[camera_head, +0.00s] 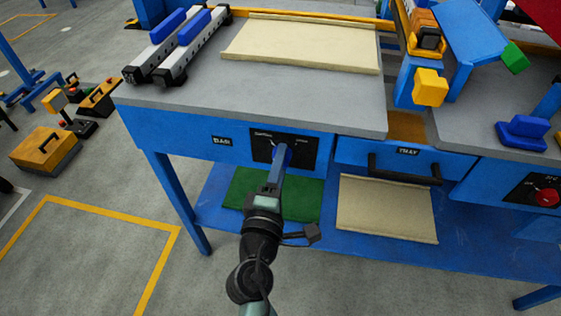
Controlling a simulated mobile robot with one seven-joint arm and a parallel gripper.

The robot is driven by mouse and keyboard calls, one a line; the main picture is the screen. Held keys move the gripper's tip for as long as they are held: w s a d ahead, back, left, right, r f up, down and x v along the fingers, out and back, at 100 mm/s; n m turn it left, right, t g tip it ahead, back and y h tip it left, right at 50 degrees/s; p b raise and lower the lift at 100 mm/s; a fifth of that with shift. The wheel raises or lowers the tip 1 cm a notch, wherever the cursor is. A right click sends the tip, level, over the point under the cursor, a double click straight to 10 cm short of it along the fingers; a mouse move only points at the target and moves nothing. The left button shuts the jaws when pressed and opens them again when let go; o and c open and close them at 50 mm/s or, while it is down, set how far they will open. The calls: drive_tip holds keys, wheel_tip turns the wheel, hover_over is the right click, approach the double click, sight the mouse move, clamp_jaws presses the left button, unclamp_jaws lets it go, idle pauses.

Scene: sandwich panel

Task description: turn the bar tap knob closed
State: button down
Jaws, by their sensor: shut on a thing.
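The bar tap knob (284,154) is a small blue knob on a black label plate (264,147) on the blue front of the workbench. White lettering runs along the top of the plate, too small to read surely. My gripper (280,160) reaches up from below and is shut on the knob. The gripper and my arm hide most of the knob and part of the plate, so I cannot tell the knob's exact angle.
A drawer with a black handle (404,172) is right of the plate. A red button (546,196) sits further right. A beige panel (387,209) and a green mat (300,199) lie on the lower shelf. Blue-handled rails (169,55) and another beige panel (302,44) lie on top.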

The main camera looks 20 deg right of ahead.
drive_tip(key=shift+c, duration=1.8)
unclamp_jaws()
drive_tip(key=v, duration=1.3)
